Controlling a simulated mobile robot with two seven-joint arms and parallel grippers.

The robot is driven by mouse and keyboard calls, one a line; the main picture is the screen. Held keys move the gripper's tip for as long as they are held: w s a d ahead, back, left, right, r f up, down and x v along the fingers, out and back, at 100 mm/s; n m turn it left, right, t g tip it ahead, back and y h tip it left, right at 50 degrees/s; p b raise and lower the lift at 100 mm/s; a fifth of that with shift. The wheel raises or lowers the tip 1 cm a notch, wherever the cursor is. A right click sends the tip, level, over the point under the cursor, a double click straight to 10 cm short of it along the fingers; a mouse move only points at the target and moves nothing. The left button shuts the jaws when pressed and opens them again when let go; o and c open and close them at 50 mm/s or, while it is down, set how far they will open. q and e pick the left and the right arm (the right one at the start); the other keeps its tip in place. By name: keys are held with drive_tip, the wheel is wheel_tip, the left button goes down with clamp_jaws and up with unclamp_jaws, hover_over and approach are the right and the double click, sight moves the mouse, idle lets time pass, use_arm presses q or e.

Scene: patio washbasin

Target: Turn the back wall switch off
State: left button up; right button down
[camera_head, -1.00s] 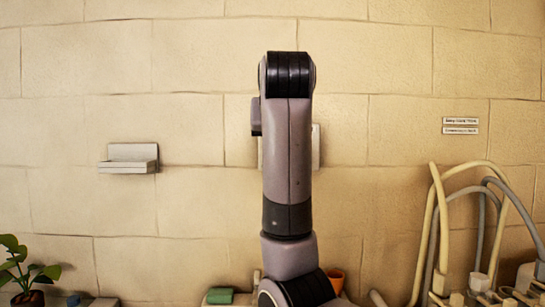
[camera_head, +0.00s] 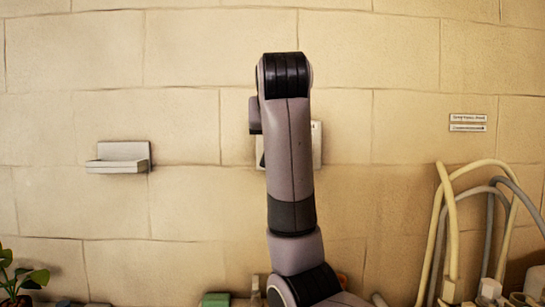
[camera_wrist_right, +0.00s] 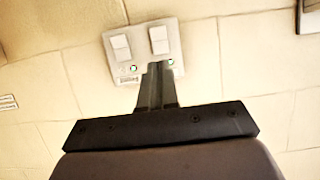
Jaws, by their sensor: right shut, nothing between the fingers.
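A pale switch plate (camera_wrist_right: 145,50) is on the tiled wall in the right wrist view. It has two white rockers, a left one (camera_wrist_right: 120,46) and a right one (camera_wrist_right: 159,40), each with a small lit indicator below; the right light looks green. My right gripper (camera_wrist_right: 160,68) is shut and empty, its tips overlapping the plate's lower edge, just below the right rocker. I cannot tell whether they touch it. In the head view my right arm hides most of the plate (camera_head: 316,145) and the gripper. My left gripper is not in view.
A small grey wall shelf (camera_head: 118,166) is at left, with a potted plant (camera_head: 24,280) below. Labels (camera_head: 468,122) are on the wall at right, above looping cream and grey hoses (camera_head: 448,230). A green item (camera_head: 216,299) is at the bottom edge. The wall between is clear.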

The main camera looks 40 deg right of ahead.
drive_tip(key=p+x, duration=0.3)
drive_tip(key=x, duration=1)
drive_tip(key=shift+d+f, duration=0.15)
drive_tip(key=t+h+b, duration=0.2)
drive_tip(key=b, duration=0.1)
drive_tip(key=t+b, duration=0.1)
drive_tip(key=b, duration=0.1)
drive_tip(key=shift+w+d+f+h, duration=0.1)
drive_tip(key=shift+d+f+h, duration=0.15)
drive_tip(key=shift+h, duration=0.15)
